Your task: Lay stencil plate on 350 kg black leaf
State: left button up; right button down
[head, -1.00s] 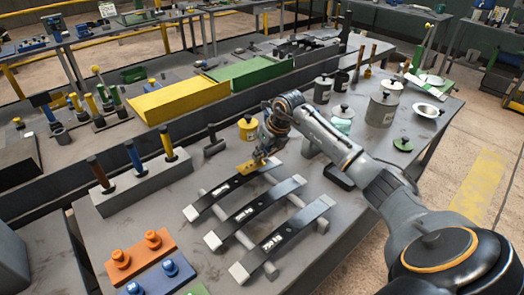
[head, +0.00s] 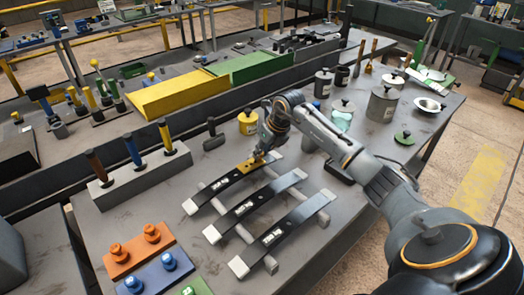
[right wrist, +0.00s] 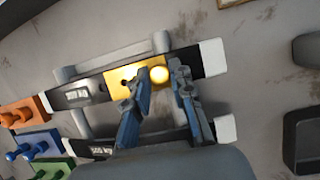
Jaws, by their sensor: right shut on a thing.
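The yellow stencil plate (head: 252,165) with its round knob (right wrist: 159,74) is in my right gripper (right wrist: 158,88), whose fingers are shut on the knob. It also shows in the right wrist view (right wrist: 121,78), over the right part of the farthest black leaf (head: 215,192), lined up along it. Whether its underside fully touches the leaf I cannot tell. That leaf has pale ends and a white label, left of the plate, too small to read surely. Two more labelled black leaves, a middle one (head: 255,200) and a nearest one (head: 300,222), lie parallel. My left gripper is not in view.
The leaves rest across grey bars on the table. A block with several handled tools (head: 135,180) stands left. Orange (head: 140,250) and blue (head: 162,275) plates with knobs lie at the front left. A yellow pot (head: 248,124) and a hammer (head: 213,138) are behind the leaves.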

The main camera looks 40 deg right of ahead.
jog(key=shift+f, duration=0.2)
jog(key=c, duration=1.1)
grip_release()
jog(key=shift+o, duration=0.4)
jog(key=o, duration=0.4)
jog(key=shift+r, duration=0.15)
jog(key=shift+r+p, duration=2.15)
jog(key=shift+r, duration=1.25)
jog(key=shift+s+f, duration=0.1)
